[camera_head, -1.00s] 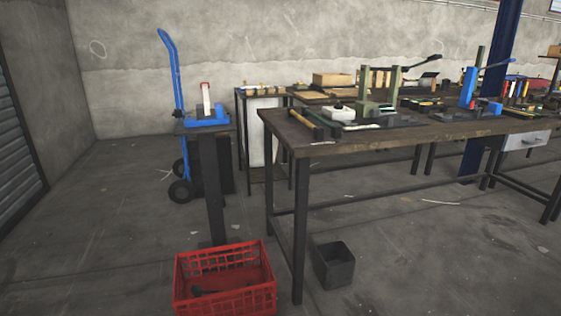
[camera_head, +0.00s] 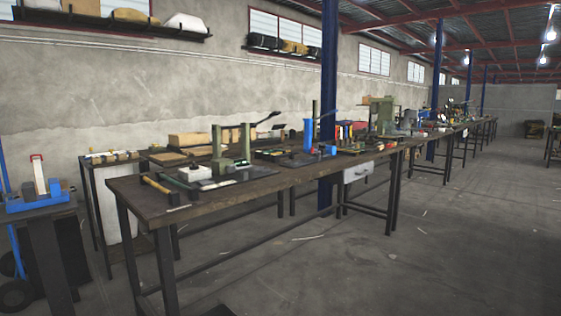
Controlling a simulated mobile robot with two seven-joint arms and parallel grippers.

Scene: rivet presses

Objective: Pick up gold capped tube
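I cannot make out a gold capped tube in the head view. The long workbench (camera_head: 150,205) holds many small items that are too small to tell apart. A green press (camera_head: 231,146) and a blue press (camera_head: 310,135) stand on it. A hammer with a wooden handle (camera_head: 157,186) and a white block (camera_head: 195,173) lie near its left end. Neither of my grippers is in view.
A blue device on a dark stand (camera_head: 42,203) is at the left. A smaller table (camera_head: 97,163) stands behind the bench's left end. More benches run back along the wall. The floor at right (camera_head: 460,240) is open.

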